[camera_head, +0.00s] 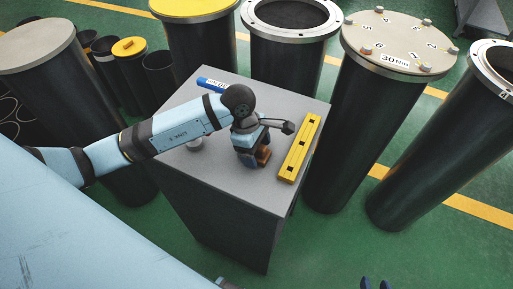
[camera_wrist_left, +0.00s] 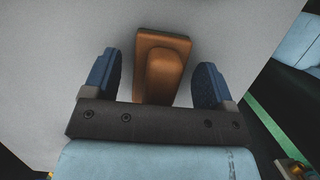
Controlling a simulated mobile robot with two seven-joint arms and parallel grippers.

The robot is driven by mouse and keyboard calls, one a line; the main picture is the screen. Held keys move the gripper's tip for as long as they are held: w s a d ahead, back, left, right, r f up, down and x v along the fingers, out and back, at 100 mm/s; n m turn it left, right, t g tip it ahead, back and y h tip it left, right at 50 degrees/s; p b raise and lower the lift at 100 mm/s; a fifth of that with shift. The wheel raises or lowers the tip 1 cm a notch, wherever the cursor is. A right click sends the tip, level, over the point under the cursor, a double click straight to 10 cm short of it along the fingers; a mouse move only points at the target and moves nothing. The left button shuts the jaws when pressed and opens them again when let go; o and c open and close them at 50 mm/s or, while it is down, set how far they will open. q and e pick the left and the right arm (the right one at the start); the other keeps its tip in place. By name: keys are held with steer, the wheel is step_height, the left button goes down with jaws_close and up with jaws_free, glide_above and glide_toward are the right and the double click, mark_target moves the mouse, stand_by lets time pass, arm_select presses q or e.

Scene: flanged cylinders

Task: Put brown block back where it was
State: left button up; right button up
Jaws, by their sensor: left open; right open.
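The brown block (camera_head: 263,156) sits on the grey table top, partly hidden behind my left gripper (camera_head: 252,160) in the head view. In the left wrist view the brown block (camera_wrist_left: 164,70) shows a flat base with a rounded raised part. My left gripper (camera_wrist_left: 158,72) is open there, with one blue finger on each side of the block and a gap to both. The block's near end is hidden by the gripper body. My right gripper (camera_head: 375,284) shows only its two dark blue fingertips, apart, at the bottom edge of the head view, away from the table.
A yellow bar (camera_head: 300,148) with dark holes lies along the table's right side. A blue object (camera_head: 212,85) with a white label lies at the back left. The grey table (camera_head: 225,190) has free room in front. Large dark flanged cylinders (camera_head: 394,95) stand around it.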

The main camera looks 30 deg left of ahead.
arm_select(q)
steer(key=b+v, duration=0.2)
steer(key=v, duration=0.9)
steer(key=shift+r, duration=0.1)
steer(key=shift+a+r, duration=0.1)
steer(key=shift+r, duration=0.45)
